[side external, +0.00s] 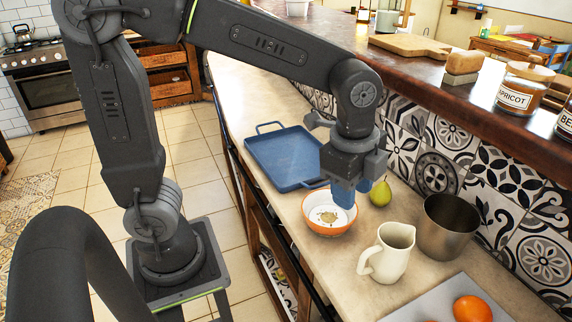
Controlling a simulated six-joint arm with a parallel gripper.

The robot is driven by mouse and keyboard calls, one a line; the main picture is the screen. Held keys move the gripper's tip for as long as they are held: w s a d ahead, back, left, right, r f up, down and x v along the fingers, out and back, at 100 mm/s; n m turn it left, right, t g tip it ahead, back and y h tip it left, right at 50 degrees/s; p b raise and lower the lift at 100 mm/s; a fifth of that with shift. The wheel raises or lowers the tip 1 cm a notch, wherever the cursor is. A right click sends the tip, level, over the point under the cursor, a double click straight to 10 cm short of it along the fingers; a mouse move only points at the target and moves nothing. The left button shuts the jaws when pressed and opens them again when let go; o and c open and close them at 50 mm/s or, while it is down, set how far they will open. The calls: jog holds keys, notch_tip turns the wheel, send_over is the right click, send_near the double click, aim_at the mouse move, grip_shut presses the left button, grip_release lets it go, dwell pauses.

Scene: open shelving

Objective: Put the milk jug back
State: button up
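The milk jug (393,252) is a cream pitcher standing upright on the pale counter, right of centre, with its handle toward the lower left. My gripper (359,200) points down above the counter, behind and to the left of the jug and apart from it. Its blue fingers are spread apart with nothing visible held between them. They hang close to the right side of an orange-rimmed bowl (318,222) with a white patterned inside; whether they touch it I cannot tell.
A metal pot (447,228) stands close to the jug's right. A pear (380,193) is behind the gripper, and a blue tray (283,160) lies farther back. An orange (472,309) sits on a grey board (425,311) in front. A raised wooden shelf (430,75) runs along the right.

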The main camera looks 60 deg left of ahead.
jog(key=s+a+r+n+t, duration=0.2)
jog(key=s+a+n+t, duration=0.2)
jog(key=s+a+n, duration=0.5)
jog(key=s+n, duration=0.1)
jog(key=n, duration=0.4)
jog(key=shift+a+r, duration=0.15)
